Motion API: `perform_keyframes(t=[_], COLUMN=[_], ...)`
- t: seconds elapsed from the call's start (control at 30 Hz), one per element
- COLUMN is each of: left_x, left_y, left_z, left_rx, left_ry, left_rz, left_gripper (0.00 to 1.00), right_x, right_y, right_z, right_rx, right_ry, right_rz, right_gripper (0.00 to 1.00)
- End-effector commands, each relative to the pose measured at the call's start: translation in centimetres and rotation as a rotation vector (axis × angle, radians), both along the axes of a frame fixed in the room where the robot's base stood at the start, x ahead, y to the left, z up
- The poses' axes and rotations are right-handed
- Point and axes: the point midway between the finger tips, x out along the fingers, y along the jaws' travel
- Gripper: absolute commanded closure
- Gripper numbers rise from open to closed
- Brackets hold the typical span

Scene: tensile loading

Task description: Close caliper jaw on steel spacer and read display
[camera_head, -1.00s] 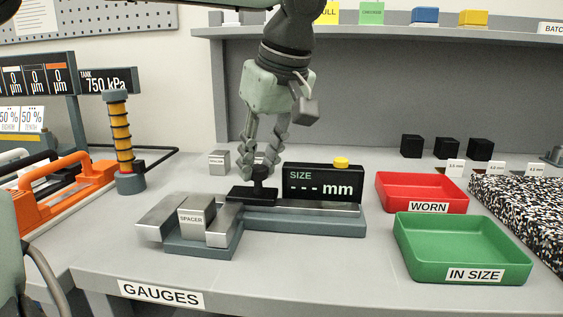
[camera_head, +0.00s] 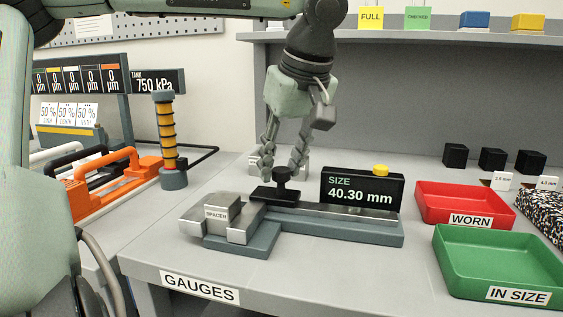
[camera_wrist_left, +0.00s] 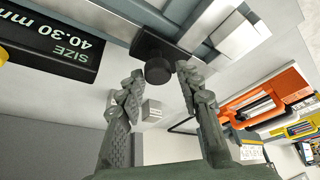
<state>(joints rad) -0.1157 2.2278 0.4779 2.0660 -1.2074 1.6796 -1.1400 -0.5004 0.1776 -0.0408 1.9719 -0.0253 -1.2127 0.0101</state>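The steel spacer (camera_head: 216,213), labelled SPACER, sits in the caliper between the fixed jaw (camera_head: 196,222) on its left and the sliding jaw (camera_head: 247,218), which looks to be against it. The caliper display (camera_head: 361,190) reads SIZE 40.30 mm; it shows upside down in the left wrist view (camera_wrist_left: 62,42). My left gripper (camera_head: 283,168) is open, its fingers apart on either side of the slider's black knob (camera_head: 283,174). In the left wrist view the knob (camera_wrist_left: 158,70) lies between the fingertips, with gaps visible. My right gripper is not in view.
A red WORN tray (camera_head: 462,207) and a green IN SIZE tray (camera_head: 500,262) stand right of the caliper. Another metal block (camera_wrist_left: 151,110) stands behind the knob. An orange-banded column (camera_head: 168,135) and orange-handled tool (camera_head: 110,178) are left. The front bench is clear.

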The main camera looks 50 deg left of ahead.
Motion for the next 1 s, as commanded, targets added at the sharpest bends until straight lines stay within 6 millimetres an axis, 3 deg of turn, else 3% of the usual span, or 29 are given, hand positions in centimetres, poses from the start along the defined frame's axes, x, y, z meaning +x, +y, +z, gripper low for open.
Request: perform_keyframes(t=[0.6,1.0], left_x=[-0.9,-1.1], left_y=[-3.9,-4.3], left_z=[10.0,10.9], left_rx=[0.002,0.001], left_ry=[-0.004,-0.002], left_rz=[0.002,0.001], left_gripper=[0.65,0.65], right_x=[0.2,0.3], right_y=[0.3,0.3], right_z=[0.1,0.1], right_rx=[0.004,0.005], right_ry=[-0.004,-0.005], right_rz=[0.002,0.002], right_gripper=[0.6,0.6])
